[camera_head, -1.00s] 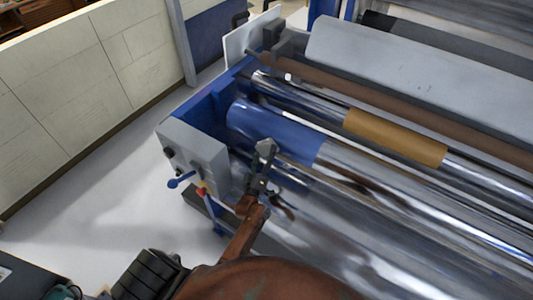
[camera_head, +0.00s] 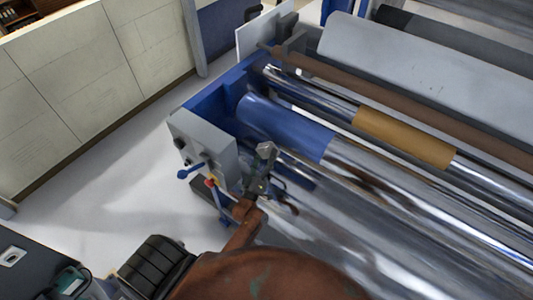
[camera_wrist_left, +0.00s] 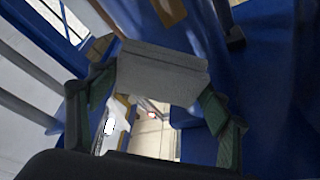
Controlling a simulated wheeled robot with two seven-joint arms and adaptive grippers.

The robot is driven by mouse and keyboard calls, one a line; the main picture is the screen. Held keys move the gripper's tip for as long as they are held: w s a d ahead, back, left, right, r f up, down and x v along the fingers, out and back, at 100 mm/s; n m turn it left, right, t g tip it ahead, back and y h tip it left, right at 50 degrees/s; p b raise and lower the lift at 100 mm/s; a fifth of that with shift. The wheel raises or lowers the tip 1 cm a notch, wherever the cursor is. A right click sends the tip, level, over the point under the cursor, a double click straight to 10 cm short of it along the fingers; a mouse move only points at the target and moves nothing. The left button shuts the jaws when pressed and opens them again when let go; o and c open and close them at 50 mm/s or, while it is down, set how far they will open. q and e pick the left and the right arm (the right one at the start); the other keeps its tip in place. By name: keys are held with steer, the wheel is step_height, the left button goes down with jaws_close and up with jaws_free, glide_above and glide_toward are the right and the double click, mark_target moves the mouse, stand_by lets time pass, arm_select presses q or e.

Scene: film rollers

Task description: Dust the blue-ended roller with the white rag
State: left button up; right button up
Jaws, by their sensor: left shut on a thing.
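The blue-ended roller shows in the head view, with a blue end (camera_head: 285,127) at the left and a long chrome body (camera_head: 420,198). My left gripper (camera_head: 262,168) is just in front of the blue end, on the near side of it. In the left wrist view, the gripper (camera_wrist_left: 160,90) is shut on a pale grey-white block-like piece, which looks like the white rag (camera_wrist_left: 162,72). In the head view the rag is small and hard to tell from the fingers. I cannot tell whether it touches the roller. My right gripper is out of view.
Behind are an orange-banded roller (camera_head: 405,137), a brown roller (camera_head: 420,112) and a large white roller (camera_head: 420,70). White floor (camera_head: 120,195) is clear at left.

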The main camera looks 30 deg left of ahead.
arm_select(q)
steer(key=shift+s+a+p, duration=0.15)
steer(key=shift+s+p, duration=0.35)
steer(key=shift+s, duration=0.95)
